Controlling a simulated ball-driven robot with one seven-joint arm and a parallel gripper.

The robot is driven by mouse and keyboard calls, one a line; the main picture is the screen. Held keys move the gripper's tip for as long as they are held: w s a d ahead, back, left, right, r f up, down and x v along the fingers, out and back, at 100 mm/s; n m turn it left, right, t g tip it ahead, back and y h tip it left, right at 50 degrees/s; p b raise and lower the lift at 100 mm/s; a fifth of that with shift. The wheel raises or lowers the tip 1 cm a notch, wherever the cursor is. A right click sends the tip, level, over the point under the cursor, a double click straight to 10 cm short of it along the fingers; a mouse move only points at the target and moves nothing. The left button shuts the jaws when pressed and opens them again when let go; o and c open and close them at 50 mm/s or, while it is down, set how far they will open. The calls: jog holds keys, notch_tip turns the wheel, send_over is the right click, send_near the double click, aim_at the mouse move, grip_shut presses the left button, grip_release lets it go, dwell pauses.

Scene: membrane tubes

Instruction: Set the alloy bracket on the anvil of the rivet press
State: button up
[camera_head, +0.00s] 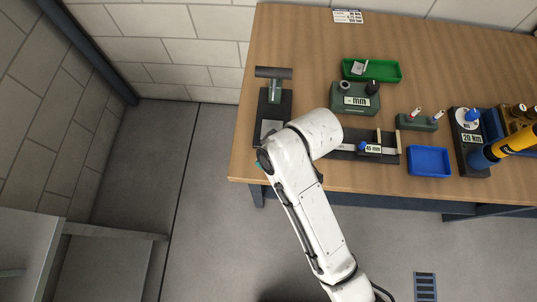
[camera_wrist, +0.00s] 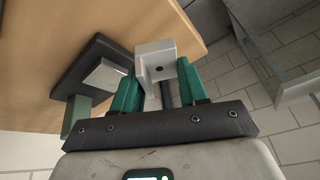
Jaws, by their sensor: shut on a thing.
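The alloy bracket (camera_wrist: 155,55) is a pale grey angled piece with a small hole, held between the green fingers of my gripper (camera_wrist: 157,76) in the wrist view. My gripper is shut on it. The rivet press (camera_head: 273,92) stands at the table's left end in the head view, with a black base, a green column and a dark bar on top. Its anvil (camera_head: 270,128) is a bare light plate on the base. In the wrist view the anvil (camera_wrist: 107,73) lies left of the bracket, apart from it. My arm hides the bracket in the head view.
A green tray (camera_head: 385,77) with a small pale piece, a green mm gauge (camera_head: 355,101), a blue tray (camera_head: 429,161) and a black 20 Nm device (camera_head: 471,160) stand to the right. The slide with a 45 mm label (camera_head: 372,149) is partly behind my arm.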

jog(key=shift+w+f+b, duration=0.25)
jog(key=shift+w+f, duration=0.1)
jog(key=shift+w, duration=0.4)
jog(key=shift+w+f+b, duration=0.2)
jog(key=shift+w+f, duration=0.1)
jog(key=shift+w, duration=0.4)
jog(key=shift+w+d+f+b, duration=0.1)
jog(key=shift+w+b, duration=0.15)
jog(key=shift+w, duration=1.5)
jog(key=shift+w+d+f+b, duration=0.1)
jog(key=shift+w+b, duration=0.1)
jog(key=shift+w, duration=1.55)
jog(key=o, duration=1.1)
jog(key=shift+o, duration=0.2)
jog(key=v, duration=0.7)
jog(key=shift+r+b, duration=0.2)
jog(key=shift+b, duration=0.25)
